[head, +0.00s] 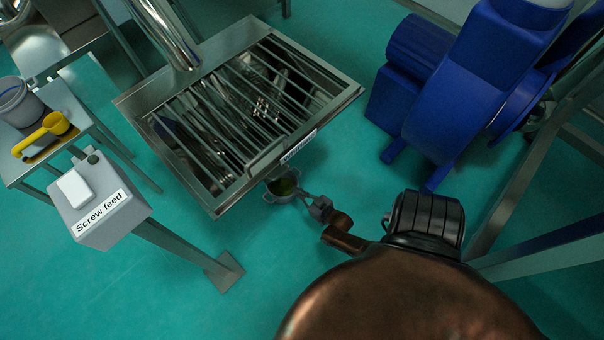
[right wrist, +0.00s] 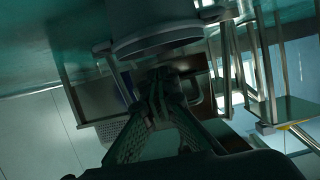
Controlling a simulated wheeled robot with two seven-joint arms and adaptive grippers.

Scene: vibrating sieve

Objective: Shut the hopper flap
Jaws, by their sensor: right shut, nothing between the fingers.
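A square metal hopper (head: 232,110) with slanted bars across its open top stands at upper middle in the head view. A labelled plate (head: 297,146) is on its near right rim; I cannot read the label. I cannot make out a flap for certain. A small round metal vessel or outlet (head: 283,186) shows just below that rim. My right gripper (head: 305,196) is low beside it, partly hidden and small; I cannot tell if it touches. In the right wrist view the dark fingers (right wrist: 160,92) are together and empty, below a round grey rim (right wrist: 155,38). My left gripper is not in view.
A grey screw feed box (head: 92,205) stands on a post at left. A side table holds a yellow scoop (head: 45,132) and a grey pot (head: 17,103). A large blue machine (head: 475,85) stands at right. The green floor (head: 210,315) is clear at lower left.

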